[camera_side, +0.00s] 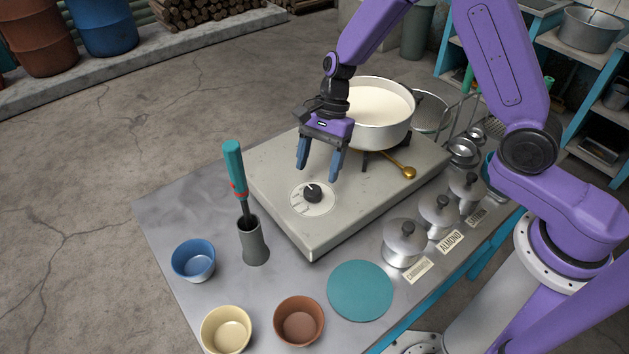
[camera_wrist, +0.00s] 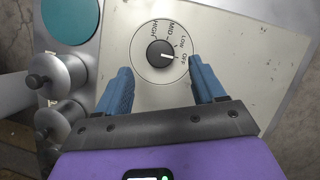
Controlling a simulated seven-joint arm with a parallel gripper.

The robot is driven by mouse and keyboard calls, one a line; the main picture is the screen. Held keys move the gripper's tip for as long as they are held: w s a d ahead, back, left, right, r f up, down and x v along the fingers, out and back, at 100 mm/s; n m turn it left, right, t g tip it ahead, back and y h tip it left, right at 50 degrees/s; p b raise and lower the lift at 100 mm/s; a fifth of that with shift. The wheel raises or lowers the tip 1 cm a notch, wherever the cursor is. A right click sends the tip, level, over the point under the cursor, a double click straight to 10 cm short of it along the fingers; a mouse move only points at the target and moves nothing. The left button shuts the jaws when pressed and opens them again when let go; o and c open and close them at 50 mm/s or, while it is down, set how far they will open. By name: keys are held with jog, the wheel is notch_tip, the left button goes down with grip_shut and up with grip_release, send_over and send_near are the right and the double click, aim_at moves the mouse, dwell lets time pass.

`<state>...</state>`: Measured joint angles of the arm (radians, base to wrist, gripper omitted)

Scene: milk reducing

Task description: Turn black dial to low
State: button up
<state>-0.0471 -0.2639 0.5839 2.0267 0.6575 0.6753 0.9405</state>
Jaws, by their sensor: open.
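The black dial (camera_side: 313,194) sits on a round white plate on the front of the grey stove (camera_side: 385,182). In the wrist view the dial (camera_wrist: 159,54) has a white pointer line aimed right, at the OFF label. LOW, MID and HIGH follow around the plate from OFF. My gripper (camera_side: 318,173) is open and empty, with its two blue fingers pointing down above and just behind the dial in the side view. In the wrist view my gripper's fingertips (camera_wrist: 160,65) lie to either side of the dial's lower edge, apart from it.
A white pot of milk (camera_side: 382,136) stands on the stove behind my gripper. A teal-handled tool (camera_side: 233,165) stands upright in a grey holder (camera_side: 254,243) left of the dial. Lidded canisters (camera_side: 404,248) line the right side. Several bowls and a teal disc (camera_side: 360,290) are in front.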

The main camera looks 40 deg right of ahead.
aim_at(313, 189)
jog(key=shift+x, duration=2.3)
jog(key=c, duration=1.1)
